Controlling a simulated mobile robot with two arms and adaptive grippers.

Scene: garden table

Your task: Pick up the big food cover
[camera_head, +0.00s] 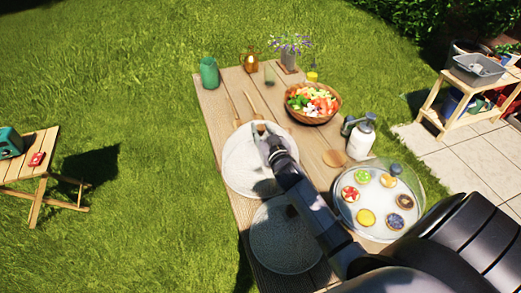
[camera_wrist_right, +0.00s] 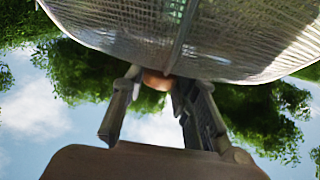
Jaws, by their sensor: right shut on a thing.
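A large round pale mesh food cover (camera_head: 240,168) is at the left middle of the wooden table in the head view. My right gripper (camera_head: 264,136) is shut on its small brown knob. In the right wrist view the mesh dome (camera_wrist_right: 130,25) fills the top, and the fingers (camera_wrist_right: 158,88) close around the round knob (camera_wrist_right: 157,80). I cannot tell whether its rim touches the table. A second, grey mesh cover (camera_head: 283,245) sits nearer, partly hidden by my right arm. My left gripper is not in view.
The table (camera_head: 232,85) also holds a salad bowl (camera_head: 313,103), a white dispenser (camera_head: 361,139), a clear-covered tray of tarts (camera_head: 378,232), a green cup (camera_head: 209,73) and a flower vase (camera_head: 289,60). Grass lies open to the left, with a small side table (camera_head: 36,160).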

